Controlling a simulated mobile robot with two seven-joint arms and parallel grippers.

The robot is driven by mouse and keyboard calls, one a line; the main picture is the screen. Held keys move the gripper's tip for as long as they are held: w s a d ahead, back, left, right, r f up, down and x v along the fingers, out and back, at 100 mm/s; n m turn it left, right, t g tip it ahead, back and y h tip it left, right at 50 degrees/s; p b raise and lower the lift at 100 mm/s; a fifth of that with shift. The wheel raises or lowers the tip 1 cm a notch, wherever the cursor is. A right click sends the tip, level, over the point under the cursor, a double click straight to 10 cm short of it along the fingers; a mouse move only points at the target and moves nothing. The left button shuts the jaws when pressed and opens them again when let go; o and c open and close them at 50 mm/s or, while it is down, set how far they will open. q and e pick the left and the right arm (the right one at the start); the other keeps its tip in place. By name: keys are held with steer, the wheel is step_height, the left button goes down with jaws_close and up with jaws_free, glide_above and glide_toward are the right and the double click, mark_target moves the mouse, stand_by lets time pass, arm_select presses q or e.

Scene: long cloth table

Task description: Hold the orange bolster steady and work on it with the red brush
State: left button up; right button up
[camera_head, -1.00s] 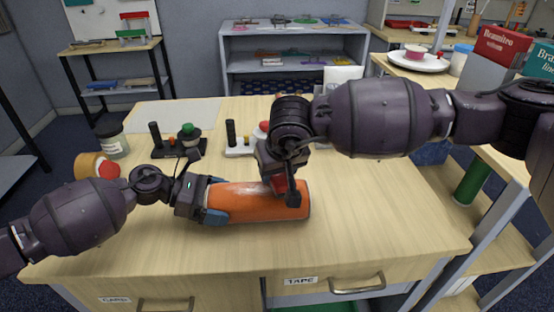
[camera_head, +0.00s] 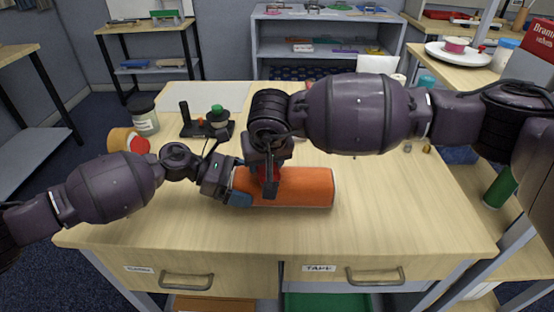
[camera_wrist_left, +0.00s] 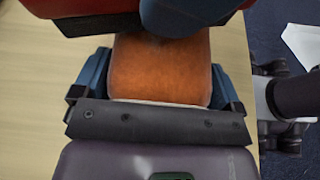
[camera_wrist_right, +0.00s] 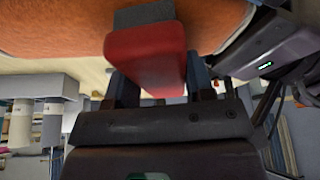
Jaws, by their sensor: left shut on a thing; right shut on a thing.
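The orange bolster (camera_head: 305,187) lies on its side on the table, its long axis running left to right. My left gripper (camera_head: 234,190) is shut on its left end; in the left wrist view the blue fingers sit on both sides of the bolster (camera_wrist_left: 160,75). My right gripper (camera_head: 268,182) is above the bolster's left part, close to my left gripper, and is shut on the red brush. In the right wrist view the red brush (camera_wrist_right: 145,60) is between the fingers, its grey end at the bolster's orange surface (camera_wrist_right: 60,25). In the head view the brush is mostly hidden.
Behind the bolster stand a black stand with a green knob (camera_head: 208,122) and a dark-lidded jar (camera_head: 144,115). A tape roll (camera_head: 124,141) lies at the left, near my left arm. The table (camera_head: 400,210) is clear right of and in front of the bolster.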

mark_target(300, 168)
steer(key=shift+a+f, duration=0.1)
steer(key=shift+a, duration=1.5)
steer(key=shift+d, duration=0.45)
arm_select(q)
steer(key=shift+d, duration=0.1)
arm_select(e)
steer(key=shift+d, duration=5.25)
steer(key=shift+d+r, duration=0.15)
steer(key=shift+r, duration=1.75)
step_height(300, 168, up, 4)
steer(key=shift+r, duration=0.25)
